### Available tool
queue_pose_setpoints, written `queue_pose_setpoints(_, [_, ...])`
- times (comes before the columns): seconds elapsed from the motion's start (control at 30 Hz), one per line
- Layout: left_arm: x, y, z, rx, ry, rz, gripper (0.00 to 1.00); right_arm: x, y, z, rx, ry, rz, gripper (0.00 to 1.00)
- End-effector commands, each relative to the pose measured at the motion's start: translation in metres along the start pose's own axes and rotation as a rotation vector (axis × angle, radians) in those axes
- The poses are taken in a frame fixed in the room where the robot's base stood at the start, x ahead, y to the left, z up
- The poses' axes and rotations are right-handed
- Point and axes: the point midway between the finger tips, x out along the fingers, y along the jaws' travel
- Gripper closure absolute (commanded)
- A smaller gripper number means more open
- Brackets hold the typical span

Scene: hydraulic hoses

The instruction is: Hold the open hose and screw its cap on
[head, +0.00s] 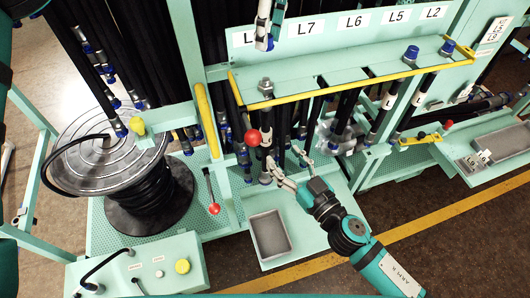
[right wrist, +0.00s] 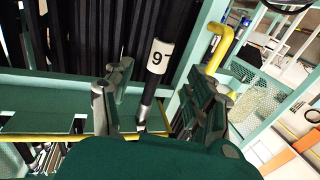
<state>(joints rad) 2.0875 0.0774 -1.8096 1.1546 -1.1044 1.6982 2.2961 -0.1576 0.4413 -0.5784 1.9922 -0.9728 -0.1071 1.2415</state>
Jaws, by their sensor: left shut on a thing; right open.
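My left gripper (head: 265,38) is at the top middle of the head view, above the shelf. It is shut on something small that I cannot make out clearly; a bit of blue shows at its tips. My right gripper (head: 287,168) is below the shelf in the head view, open, with its fingers spread near hanging hose ends. In the right wrist view a black hose labelled 9 (right wrist: 158,57) stands between and beyond the open fingers, its lower end at finger level. I cannot tell whether the fingers touch it. Which hose is the open one is unclear.
A green shelf (head: 310,75) with a yellow edge holds upright fittings, some with blue caps (head: 411,53). A red ball knob (head: 254,138) is close left of my right gripper. A grey tray (head: 270,236) lies below. A hose reel (head: 120,165) stands left.

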Motion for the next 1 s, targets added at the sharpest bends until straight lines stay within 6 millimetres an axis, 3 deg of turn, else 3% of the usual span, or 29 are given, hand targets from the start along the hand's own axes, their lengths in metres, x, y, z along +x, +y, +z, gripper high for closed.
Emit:
queue_pose_setpoints(0.3, [0.000,0.000,0.000,0.001,0.000,0.000,0.85,0.061,0.000,-0.001,-0.003,0.001,0.000,0.43])
queue_pose_setpoints(0.5, [0.000,0.000,0.000,0.001,0.000,0.000,0.85,0.083,0.000,0.000,0.000,0.000,0.000,0.43])
queue_pose_setpoints(0.93, [0.000,0.000,0.000,0.001,0.000,0.000,0.85,0.090,0.000,0.001,0.001,-0.001,0.000,0.43])
queue_pose_setpoints(1.0, [0.000,0.000,0.000,0.001,0.000,0.000,0.85,0.090,0.000,0.000,0.001,-0.001,0.000,0.52])
